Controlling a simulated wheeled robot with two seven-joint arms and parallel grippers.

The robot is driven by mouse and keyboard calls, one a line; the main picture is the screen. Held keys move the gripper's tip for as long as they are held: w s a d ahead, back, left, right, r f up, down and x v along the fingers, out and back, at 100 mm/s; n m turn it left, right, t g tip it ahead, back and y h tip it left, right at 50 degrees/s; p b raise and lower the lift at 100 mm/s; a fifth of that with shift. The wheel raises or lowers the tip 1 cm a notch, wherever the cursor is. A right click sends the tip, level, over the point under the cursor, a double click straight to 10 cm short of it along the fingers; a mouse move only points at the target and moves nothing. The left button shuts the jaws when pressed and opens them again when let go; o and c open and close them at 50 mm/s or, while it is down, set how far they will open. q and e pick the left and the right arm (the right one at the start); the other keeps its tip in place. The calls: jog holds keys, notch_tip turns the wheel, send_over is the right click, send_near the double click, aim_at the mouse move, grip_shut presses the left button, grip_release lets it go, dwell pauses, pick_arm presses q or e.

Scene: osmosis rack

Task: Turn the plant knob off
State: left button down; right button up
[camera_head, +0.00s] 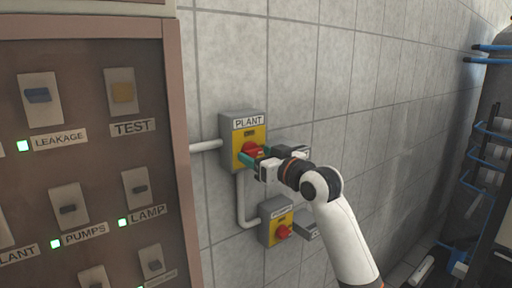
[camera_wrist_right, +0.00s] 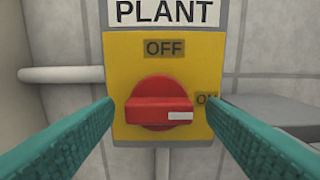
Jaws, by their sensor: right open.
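The plant knob (camera_head: 249,149) is red and sits on a yellow plate of a grey box labelled PLANT on the tiled wall. In the right wrist view the knob (camera_wrist_right: 159,103) lies horizontal, its white mark (camera_wrist_right: 180,116) pointing right towards ON. The OFF label (camera_wrist_right: 165,47) is above the knob. My right gripper (camera_head: 256,157) is at the knob in the head view. In the right wrist view its two green fingers (camera_wrist_right: 158,104) are open, one on each side of the knob, with gaps showing. My left gripper is not in view.
A second yellow switch box (camera_head: 277,226) with a red knob is below, close to my right arm. A brown-framed panel (camera_head: 90,150) with switches and green lights stands at left. Pipes (camera_head: 206,146) run from the plant box. Blue-piped equipment (camera_head: 488,150) is at far right.

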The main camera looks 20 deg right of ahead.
jog(key=shift+w+a, duration=0.2)
jog(key=shift+w, duration=0.25)
jog(key=c, duration=1)
